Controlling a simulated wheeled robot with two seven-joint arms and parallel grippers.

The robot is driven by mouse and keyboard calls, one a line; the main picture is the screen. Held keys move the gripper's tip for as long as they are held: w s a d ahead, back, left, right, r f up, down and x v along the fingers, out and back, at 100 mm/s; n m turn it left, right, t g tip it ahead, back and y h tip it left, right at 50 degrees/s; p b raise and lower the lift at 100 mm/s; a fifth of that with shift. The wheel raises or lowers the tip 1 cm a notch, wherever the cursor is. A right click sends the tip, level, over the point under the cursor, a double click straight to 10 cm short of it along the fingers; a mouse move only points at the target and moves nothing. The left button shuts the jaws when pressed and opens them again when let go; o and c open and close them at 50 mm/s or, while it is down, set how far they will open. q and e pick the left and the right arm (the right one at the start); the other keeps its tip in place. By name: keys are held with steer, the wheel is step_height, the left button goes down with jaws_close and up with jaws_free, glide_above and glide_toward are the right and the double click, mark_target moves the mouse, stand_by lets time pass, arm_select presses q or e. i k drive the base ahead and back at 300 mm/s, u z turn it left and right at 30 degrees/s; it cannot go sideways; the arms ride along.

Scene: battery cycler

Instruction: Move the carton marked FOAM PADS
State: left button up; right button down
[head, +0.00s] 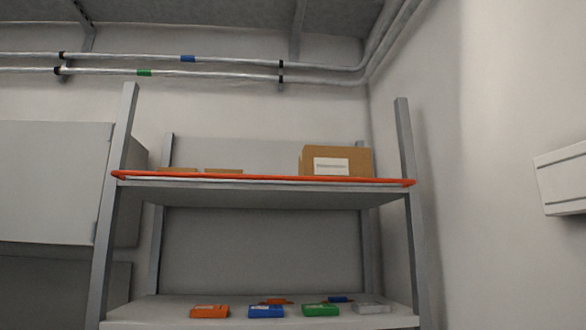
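A brown carton (348,154) with a white label stands at the right end of the upper shelf. The print on its label is too small to read, so I cannot tell whether it says FOAM PADS. Two low brown things (178,170) and (224,171) show at the left of the same shelf, mostly hidden behind the front edge; they may be flat cartons. Neither of my grippers is in view.
An orange bar (270,178) runs along the upper shelf's front edge. The lower shelf (160,312) holds several small orange, blue, green and clear items. Grey posts (406,140) frame the rack. A grey cabinet (50,180) is at left, a white box (562,180) on the right wall.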

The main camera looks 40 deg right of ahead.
mark_target(314, 160)
steer(key=z, duration=0.45)
steer(key=i, duration=1)
steer(key=z, duration=0.75)
